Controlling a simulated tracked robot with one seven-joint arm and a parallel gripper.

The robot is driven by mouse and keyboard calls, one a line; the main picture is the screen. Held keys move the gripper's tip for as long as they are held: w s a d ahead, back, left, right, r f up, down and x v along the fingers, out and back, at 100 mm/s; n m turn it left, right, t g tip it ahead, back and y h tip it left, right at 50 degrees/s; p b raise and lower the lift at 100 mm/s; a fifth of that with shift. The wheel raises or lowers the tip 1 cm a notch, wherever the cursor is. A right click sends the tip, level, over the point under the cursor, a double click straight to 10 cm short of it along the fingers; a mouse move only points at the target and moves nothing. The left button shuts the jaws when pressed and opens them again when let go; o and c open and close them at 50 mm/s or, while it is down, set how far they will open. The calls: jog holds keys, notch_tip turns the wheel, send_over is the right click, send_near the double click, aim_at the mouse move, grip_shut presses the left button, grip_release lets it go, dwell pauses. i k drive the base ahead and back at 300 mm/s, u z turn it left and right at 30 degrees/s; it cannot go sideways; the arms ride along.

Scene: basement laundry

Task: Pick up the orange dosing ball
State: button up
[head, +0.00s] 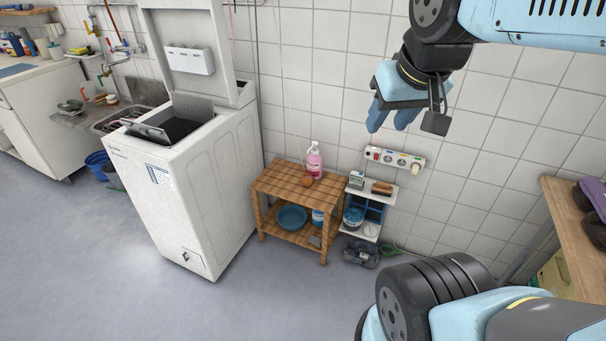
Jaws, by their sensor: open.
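The orange dosing ball (307,180) is a small round thing on the tiled top of a low wooden table (275,186). It sits just in front of a pink pump bottle (314,161). My gripper (390,122) is in the upper right of the head view, with its blue fingers pointing down. It is open, with nothing seen between the fingers. It shows above and to the right of the ball, well apart from it. No part of the ball appears covered by my arm.
A white top-loading washer (186,190) with its lid up stands left of the table. A small shelf unit (377,187) with a brush on top stands close on the right, below a power strip (395,158). A blue basin (292,217) is on the table's lower shelf. The floor in front is clear.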

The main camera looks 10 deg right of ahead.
aim_at(308, 180)
jog(key=z, duration=0.1)
jog(key=i, duration=1)
jog(key=u, duration=0.1)
